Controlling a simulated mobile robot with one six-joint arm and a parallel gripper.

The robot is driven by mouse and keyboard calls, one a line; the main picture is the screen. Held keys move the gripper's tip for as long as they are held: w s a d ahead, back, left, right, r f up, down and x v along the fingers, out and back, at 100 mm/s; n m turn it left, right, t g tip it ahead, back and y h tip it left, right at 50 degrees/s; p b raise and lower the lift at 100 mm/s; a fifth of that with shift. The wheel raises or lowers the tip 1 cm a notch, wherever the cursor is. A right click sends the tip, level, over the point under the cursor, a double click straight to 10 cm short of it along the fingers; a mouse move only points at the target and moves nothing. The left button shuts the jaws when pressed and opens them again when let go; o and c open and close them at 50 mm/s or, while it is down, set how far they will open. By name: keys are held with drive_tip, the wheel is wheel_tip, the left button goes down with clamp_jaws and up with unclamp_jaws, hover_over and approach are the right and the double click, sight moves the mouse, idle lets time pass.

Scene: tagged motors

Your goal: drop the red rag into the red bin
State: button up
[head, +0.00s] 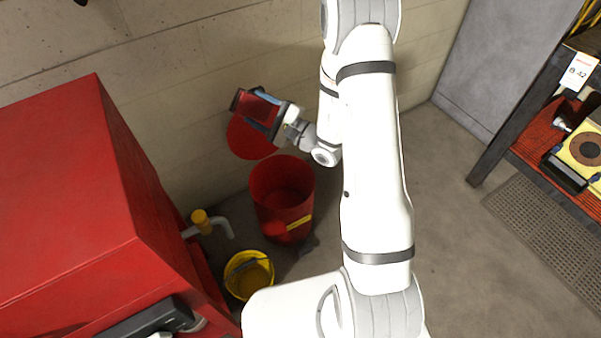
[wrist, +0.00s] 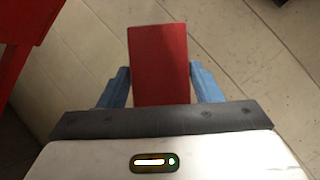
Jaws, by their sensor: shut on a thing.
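My gripper (head: 257,106) is shut on the red rag (head: 259,108), a flat red rectangle. In the wrist view the rag (wrist: 158,62) stands out between the blue fingers of my gripper (wrist: 160,82). The red bin (head: 284,212) stands on the floor with its round mouth open and a yellow label on its side. A round red lid (head: 250,140) shows up behind the mouth. In the head view my gripper and the rag overlap the lid, above and left of the mouth. The rag is apart from the bin's inside; its exact height is hard to tell.
A large red cabinet (head: 60,190) stands at left, with a yellow bucket (head: 248,275) beside it. A block wall (head: 190,60) is behind. A shelf (head: 535,110) with yellow and red items stands at right. Floor (head: 450,220) is clear between.

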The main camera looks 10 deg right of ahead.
drive_tip(key=s+a+f+n+g+h+b, duration=0.3)
drive_tip(key=s+f+n+g, duration=0.25)
drive_tip(key=f+g, duration=0.2)
drive_tip(key=s+a+f+n+g+h+b, duration=0.2)
drive_tip(key=s+a+f+n+g+b, duration=0.15)
drive_tip(key=s+f+g, duration=0.45)
drive_tip(key=w+d+f+n+h+b, duration=0.3)
drive_tip(key=w+d+f+h, duration=0.1)
drive_tip(key=d, duration=0.4)
drive_tip(key=w+d+f+n+t+h+b, duration=0.1)
drive_tip(key=w+d+f+n+h+b, duration=0.2)
drive_tip(key=w+d+f+h, duration=0.2)
drive_tip(key=w+d, duration=0.1)
drive_tip(key=d, duration=0.2)
drive_tip(key=shift+d+f, duration=0.15)
drive_tip(key=shift+f, duration=0.2)
drive_tip(key=shift+w+t, duration=0.1)
drive_tip(key=shift+t, duration=0.15)
